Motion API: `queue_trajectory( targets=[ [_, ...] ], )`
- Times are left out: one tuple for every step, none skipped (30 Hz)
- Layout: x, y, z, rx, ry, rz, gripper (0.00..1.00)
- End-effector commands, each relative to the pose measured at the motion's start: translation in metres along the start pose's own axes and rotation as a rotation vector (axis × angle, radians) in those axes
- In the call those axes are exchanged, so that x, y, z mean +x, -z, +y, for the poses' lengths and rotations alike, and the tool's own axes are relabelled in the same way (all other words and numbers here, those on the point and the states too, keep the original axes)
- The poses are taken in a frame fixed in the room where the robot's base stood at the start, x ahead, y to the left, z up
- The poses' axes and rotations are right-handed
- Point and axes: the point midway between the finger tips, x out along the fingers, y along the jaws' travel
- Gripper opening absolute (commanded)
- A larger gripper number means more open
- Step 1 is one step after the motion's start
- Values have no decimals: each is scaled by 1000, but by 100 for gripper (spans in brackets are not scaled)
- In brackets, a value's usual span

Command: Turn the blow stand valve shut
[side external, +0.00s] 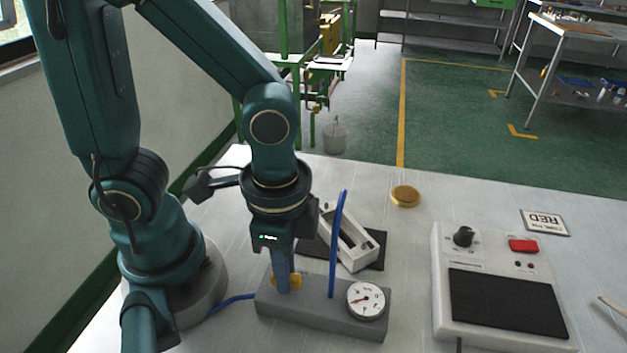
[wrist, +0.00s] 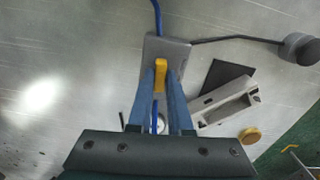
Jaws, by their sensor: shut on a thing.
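The blow stand (side external: 325,309) is a grey block on the white table, with a round gauge (side external: 366,299) on its right end and a blue tube (side external: 338,245) rising from it. Its yellow valve handle (side external: 296,282) shows low behind my gripper (side external: 284,285). My gripper points down at the left part of the stand. In the wrist view, the yellow handle (wrist: 160,73) lies lengthwise between the two blue fingers (wrist: 160,85), which are shut on it. The fingers hide part of the handle in the side view.
A pale slotted block (side external: 350,240) on a dark mat stands just behind the stand. A blue hose (side external: 232,301) runs left from the stand.

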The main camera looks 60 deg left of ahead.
Motion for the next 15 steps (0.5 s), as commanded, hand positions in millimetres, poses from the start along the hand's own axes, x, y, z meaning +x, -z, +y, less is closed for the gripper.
queue_trajectory(
  targets=[
    [0, 1, 0, 24, 1, 2, 0],
    [0, 1, 0, 36, 1, 2, 0],
    [0, 1, 0, 52, 1, 2, 0],
    [0, 1, 0, 62, 1, 2, 0],
    [0, 1, 0, 71, 1, 2, 0],
    [0, 1, 0, 82, 1, 2, 0],
    [0, 1, 0, 89, 1, 2, 0],
    [0, 1, 0, 94, 1, 2, 0],
    [0, 1, 0, 101, 1, 2, 0],
    [0, 1, 0, 106, 1, 2, 0],
    [0, 1, 0, 109, 1, 2, 0],
    [0, 1, 0, 113, 1, 2, 0],
    [0, 1, 0, 114, 1, 2, 0],
    [0, 1, 0, 116, 1, 2, 0],
    [0, 1, 0, 117, 1, 2, 0]
  ],
)
